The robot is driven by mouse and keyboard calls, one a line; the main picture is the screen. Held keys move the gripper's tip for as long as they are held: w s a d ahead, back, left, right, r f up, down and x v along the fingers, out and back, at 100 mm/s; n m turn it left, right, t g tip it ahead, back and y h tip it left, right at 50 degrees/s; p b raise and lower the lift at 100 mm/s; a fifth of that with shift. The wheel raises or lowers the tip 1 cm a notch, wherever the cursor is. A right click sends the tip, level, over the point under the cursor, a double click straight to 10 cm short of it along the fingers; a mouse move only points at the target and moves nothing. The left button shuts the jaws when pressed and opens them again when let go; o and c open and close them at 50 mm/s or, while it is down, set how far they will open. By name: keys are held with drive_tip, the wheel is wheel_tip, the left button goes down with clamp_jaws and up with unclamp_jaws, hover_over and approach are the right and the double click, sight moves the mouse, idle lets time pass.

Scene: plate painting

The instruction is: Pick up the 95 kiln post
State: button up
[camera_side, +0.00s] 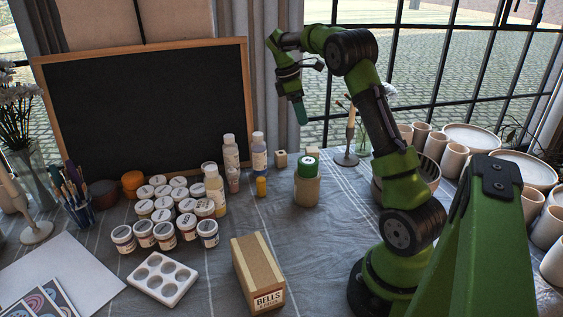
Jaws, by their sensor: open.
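Two small tan blocks, possibly kiln posts, stand on the cloth behind the green-topped jar: a left block (281,159) and a right block (297,154). A dark spot shows on the left one. No number 95 is readable on either, so I cannot tell which is the named post. My gripper (300,112) hangs in the air above and behind the blocks, pointing down, in front of the curtain and window. It is open, with nothing visible in it, and touches neither block.
The tan jar with a green top (306,185) stands just in front of the blocks. Bottles (231,152) and a small yellow pot (261,187) are to the left. A candlestick (346,156) is to the right. A box (258,272) lies nearer.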

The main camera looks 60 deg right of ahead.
sight(312, 149)
drive_tip(key=x, duration=1.6)
drive_tip(key=shift+s+f, duration=0.1)
drive_tip(key=shift+s, duration=0.05)
drive_tip(key=c, duration=1.3)
drive_tip(key=shift+o, duration=0.2)
